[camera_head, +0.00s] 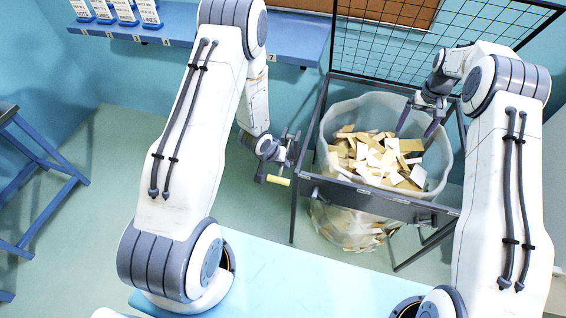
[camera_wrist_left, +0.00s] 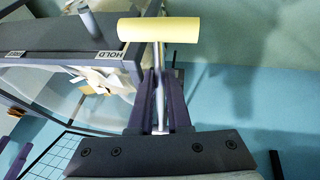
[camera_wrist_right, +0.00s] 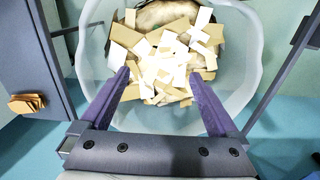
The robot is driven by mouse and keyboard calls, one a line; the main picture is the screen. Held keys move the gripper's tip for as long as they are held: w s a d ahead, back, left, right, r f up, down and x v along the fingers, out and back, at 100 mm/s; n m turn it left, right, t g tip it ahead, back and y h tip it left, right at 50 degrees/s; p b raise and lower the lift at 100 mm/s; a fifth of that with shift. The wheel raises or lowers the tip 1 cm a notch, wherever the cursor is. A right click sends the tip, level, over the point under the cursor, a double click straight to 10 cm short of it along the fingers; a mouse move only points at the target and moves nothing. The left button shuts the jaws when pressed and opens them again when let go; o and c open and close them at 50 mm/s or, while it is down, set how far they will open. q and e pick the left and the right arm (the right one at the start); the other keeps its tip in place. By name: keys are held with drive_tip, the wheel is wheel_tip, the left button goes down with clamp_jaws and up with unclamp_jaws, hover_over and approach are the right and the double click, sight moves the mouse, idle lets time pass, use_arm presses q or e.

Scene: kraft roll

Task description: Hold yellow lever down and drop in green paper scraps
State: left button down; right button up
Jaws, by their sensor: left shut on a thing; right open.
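The yellow lever handle (camera_head: 278,180) sits at the left front corner of the bin's frame. It also shows in the left wrist view (camera_wrist_left: 158,29), on a thin metal rod beside a "HOLD" label. My left gripper (camera_head: 291,150) is shut on the lever's rod, just below the yellow handle in the wrist view. My right gripper (camera_head: 418,119) is open and empty over the bag (camera_head: 443,140). Its fingers (camera_wrist_right: 158,80) are spread above the pile of tan and white scraps (camera_wrist_right: 165,60).
A dark metal frame (camera_head: 366,196) surrounds the clear bag, with a black wire grid (camera_head: 400,50) behind it. A blue shelf (camera_head: 180,27) with labelled white items runs along the back wall. A small tan stack (camera_wrist_right: 27,103) shows at the right wrist view's left edge.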

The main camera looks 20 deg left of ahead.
use_arm(q)
drive_tip(key=shift+s+a+f, duration=0.2)
drive_tip(key=shift+s+a, duration=0.1)
drive_tip(key=shift+s, duration=0.1)
use_arm(e)
drive_tip(key=s, duration=2.8)
drive_tip(key=shift+s, duration=0.2)
use_arm(q)
drive_tip(key=shift+w+r, duration=0.25)
drive_tip(key=shift+r, duration=1)
drive_tip(key=shift+w+r, duration=0.25)
drive_tip(key=shift+r, duration=1)
drive_tip(key=c, duration=0.8)
unclamp_jaws()
drive_tip(key=shift+s, duration=0.1)
drive_tip(key=shift+d, duration=0.1)
drive_tip(key=shift+s, duration=0.1)
